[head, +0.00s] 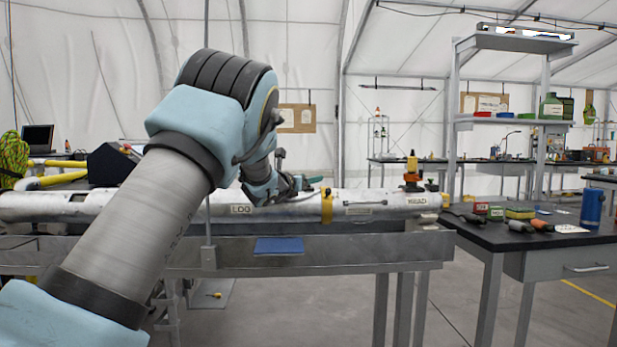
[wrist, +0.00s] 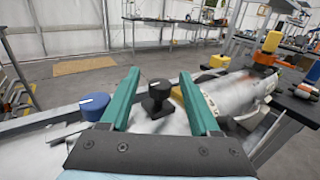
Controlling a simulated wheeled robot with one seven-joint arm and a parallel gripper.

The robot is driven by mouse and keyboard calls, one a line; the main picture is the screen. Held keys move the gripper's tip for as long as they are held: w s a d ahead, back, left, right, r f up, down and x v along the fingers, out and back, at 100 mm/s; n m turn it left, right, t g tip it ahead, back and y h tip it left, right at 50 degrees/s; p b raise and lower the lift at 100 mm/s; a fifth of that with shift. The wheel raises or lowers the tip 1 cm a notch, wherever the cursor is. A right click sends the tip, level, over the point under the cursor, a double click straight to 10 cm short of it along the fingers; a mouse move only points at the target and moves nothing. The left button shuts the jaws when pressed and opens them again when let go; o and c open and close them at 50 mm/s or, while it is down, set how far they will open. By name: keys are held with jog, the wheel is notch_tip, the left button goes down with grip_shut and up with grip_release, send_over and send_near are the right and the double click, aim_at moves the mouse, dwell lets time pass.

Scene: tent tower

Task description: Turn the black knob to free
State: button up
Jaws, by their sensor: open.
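The black knob (wrist: 159,98) stands on the pale metal surface in the wrist view, upright with a squared top on a darker base. My gripper (wrist: 160,74) is open, with one green finger to the left of the knob and one to the right in the picture. I see no contact, and the depth between fingertips and knob is hard to judge. In the head view my gripper (head: 312,181) is small at the far end of my arm, over the long white tube (head: 290,208). No setting label is readable.
An orange and yellow fitting (head: 412,172) stands on the tube's right end. A dark table (head: 545,245) with small objects is at the right.

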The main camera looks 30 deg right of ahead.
jog(key=shift+w+d, duration=0.1)
jog(key=shift+d, duration=0.15)
grip_shut()
dwell(0.4)
